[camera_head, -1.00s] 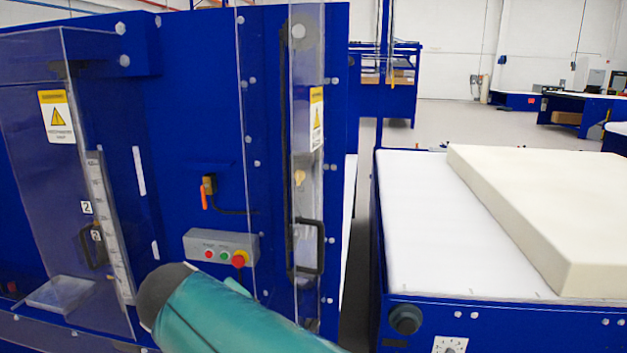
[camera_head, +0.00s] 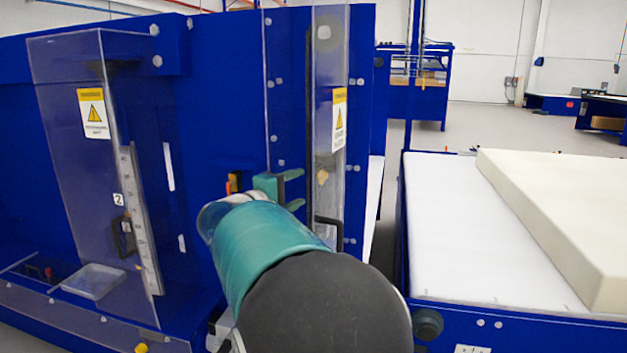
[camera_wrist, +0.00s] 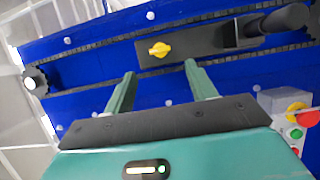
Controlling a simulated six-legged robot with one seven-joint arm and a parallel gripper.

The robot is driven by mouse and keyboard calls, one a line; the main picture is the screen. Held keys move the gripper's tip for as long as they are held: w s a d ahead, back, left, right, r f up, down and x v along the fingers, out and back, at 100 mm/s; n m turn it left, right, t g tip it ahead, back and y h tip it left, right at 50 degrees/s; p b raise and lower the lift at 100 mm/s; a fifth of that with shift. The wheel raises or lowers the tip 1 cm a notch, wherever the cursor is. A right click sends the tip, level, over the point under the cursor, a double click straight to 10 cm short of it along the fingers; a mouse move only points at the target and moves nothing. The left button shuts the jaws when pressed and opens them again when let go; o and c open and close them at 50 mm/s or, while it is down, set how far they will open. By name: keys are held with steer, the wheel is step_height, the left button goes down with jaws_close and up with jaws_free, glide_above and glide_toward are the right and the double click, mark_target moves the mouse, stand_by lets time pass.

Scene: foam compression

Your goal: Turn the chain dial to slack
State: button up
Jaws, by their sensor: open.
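A small yellow knob (camera_wrist: 159,49), which looks like the chain dial, sits on a black plate beside a dark chain-like strip in the wrist view. It also shows as a pale yellow spot (camera_head: 323,177) on the blue machine in the head view. My gripper (camera_wrist: 160,70) is open and empty. Its two green fingers point toward the plate, with the knob centred between the fingertips and a little beyond them. In the head view my gripper (camera_head: 298,190) is just left of the knob. No contact is visible, and markings around the knob are too small to read.
A black handle (camera_wrist: 285,20) stands out from the plate. A control box with red and green buttons (camera_wrist: 297,115) is at right in the wrist view. Clear guards (camera_head: 95,180) front the machine. A foam slab (camera_head: 560,210) lies on a white table at right.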

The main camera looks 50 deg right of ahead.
steer(key=d, duration=0.9)
steer(key=shift+a, duration=0.1)
steer(key=c, duration=1)
